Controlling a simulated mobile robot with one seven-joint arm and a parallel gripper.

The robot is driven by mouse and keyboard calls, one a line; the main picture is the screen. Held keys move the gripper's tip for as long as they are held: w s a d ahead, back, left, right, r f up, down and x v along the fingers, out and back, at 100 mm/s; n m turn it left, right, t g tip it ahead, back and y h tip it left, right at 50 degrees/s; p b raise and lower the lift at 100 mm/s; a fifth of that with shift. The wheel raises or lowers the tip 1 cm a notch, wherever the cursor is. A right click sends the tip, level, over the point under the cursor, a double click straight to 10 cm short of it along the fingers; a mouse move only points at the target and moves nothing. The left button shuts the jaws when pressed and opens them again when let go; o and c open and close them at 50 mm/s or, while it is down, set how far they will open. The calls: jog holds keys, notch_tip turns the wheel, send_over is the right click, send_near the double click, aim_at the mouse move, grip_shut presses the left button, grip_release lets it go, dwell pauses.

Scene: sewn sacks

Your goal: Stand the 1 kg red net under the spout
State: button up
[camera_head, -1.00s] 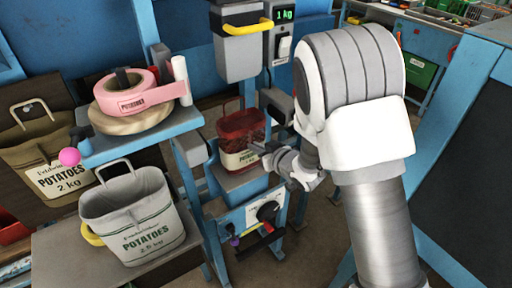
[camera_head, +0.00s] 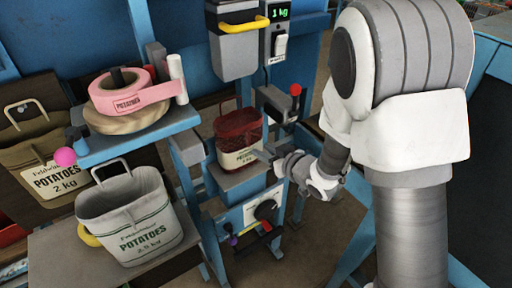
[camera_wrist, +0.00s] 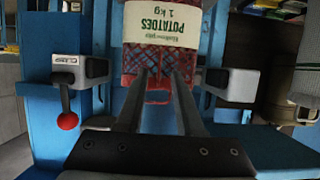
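The 1 kg red net (camera_head: 240,128) stands upright on a grey platform (camera_head: 243,180), below the grey spout (camera_head: 238,50) with its yellow handle. Its cream label reads POTATOES 1 kg, and its mouth looks open. My gripper (camera_head: 262,156) is at the net's right side, low by the label. Contact with the net cannot be told.
Clamp blocks flank the net; one has a red-knobbed lever (camera_wrist: 67,120). A display (camera_head: 283,12) reads 1 kg. At left are a tape roll (camera_head: 122,90) on a blue shelf, a white potato sack (camera_head: 133,215) and a brown sack (camera_head: 45,165).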

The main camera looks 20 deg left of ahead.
jog(key=v, duration=0.6)
jog(key=d+r+m+t+h, duration=0.2)
jog(key=d+r+m+h, duration=0.55)
jog(key=d, duration=0.95)
jog(key=s+d+r+m+g+h, duration=0.1)
jog(key=s+d+r+g, duration=0.1)
jog(key=s, duration=0.8)
jog(key=s+d+r+m+g+h, duration=0.1)
jog(key=s+d+r+g+h, duration=0.1)
jog(key=s, duration=0.7)
notch_tip(320, 180, up, 3)
jog(key=shift+s+d+r+g, duration=0.15)
jog(key=shift+s+d+g, duration=0.2)
jog(key=shift+d+g, duration=0.45)
